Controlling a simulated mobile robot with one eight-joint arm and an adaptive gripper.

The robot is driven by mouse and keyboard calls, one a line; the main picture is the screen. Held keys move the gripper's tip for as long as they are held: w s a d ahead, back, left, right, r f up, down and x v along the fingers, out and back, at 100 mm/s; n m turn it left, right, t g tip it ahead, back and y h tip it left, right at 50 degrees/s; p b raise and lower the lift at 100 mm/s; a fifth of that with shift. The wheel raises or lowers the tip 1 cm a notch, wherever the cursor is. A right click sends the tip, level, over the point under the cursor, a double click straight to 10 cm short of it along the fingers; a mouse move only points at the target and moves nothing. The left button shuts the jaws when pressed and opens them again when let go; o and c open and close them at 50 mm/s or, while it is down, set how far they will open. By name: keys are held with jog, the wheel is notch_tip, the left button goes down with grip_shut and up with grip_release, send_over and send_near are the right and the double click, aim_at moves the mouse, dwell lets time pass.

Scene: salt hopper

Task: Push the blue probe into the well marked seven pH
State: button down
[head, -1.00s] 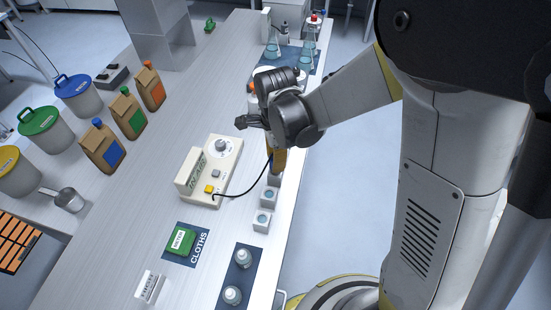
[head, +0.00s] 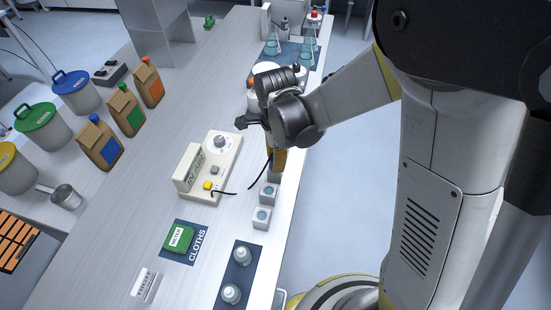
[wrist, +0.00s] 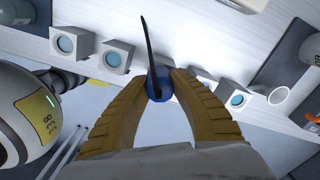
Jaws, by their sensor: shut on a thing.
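The blue probe (wrist: 159,84) is in my gripper (wrist: 160,92), between the two yellow-brown fingers, with its dark cable rising from it in the wrist view. In the head view my gripper (head: 278,162) points down over the line of wells near the bench's right edge, and the probe is hidden. Two grey well blocks with teal liquid, a nearer one (head: 262,217) and a farther one (head: 268,191), stand on the near side of the gripper. In the wrist view one well (wrist: 117,57) is left of the probe and another (wrist: 238,98) right. Their markings are not legible, and the probe's tip is hidden.
A cream meter (head: 210,165) with a dial stands left of the gripper, its cable leading toward it. Bottles stand on a near mat (head: 239,270). Glassware and containers crowd beyond the gripper.

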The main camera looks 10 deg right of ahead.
jog(key=shift+f, duration=0.35)
jog(key=shift+r, duration=0.1)
jog(key=c, duration=1.2)
grip_release()
jog(key=shift+o, duration=0.8)
jog(key=o, duration=0.4)
jog(key=shift+r+p, duration=1.85)
jog(key=shift+r, duration=1.15)
